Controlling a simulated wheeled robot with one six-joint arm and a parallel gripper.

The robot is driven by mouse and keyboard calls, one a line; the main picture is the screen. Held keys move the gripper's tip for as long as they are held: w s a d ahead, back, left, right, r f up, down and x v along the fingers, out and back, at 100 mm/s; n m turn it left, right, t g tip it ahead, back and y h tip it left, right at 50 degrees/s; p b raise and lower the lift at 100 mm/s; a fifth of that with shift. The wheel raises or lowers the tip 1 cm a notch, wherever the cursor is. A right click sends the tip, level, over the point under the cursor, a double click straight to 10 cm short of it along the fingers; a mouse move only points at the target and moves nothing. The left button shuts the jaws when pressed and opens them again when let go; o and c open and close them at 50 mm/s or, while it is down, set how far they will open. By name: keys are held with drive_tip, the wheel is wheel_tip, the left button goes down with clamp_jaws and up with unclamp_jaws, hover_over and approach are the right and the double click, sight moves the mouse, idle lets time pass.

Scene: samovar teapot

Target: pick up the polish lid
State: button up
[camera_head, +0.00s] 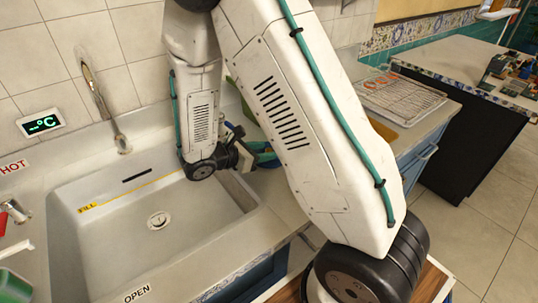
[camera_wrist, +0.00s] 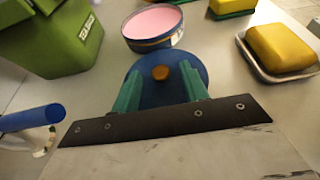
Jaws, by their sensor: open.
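The polish lid (camera_wrist: 172,88) is a round blue disc with a copper-coloured knob (camera_wrist: 160,73). In the wrist view it lies between and beneath the two teal fingers of my gripper (camera_wrist: 161,84). The fingers stand apart on either side of the knob, with a visible gap to it; I cannot tell how high they are above the lid. Just beyond the lid is an open round tin (camera_wrist: 152,43) with a pink surface inside. In the head view my gripper (camera_head: 262,155) is at the counter right of the sink, partly behind my arm, and the lid cannot be made out.
A green container (camera_wrist: 62,45) stands left of the tin. A yellow sponge (camera_wrist: 283,46) in a pale dish lies to the right. A blue cylinder (camera_wrist: 32,117) is at lower left. In the head view the sink basin (camera_head: 100,240) is left of my gripper, and a wire rack (camera_head: 400,97) is further right.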

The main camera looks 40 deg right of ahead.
drive_tip(key=shift+d, duration=0.15)
clamp_jaws()
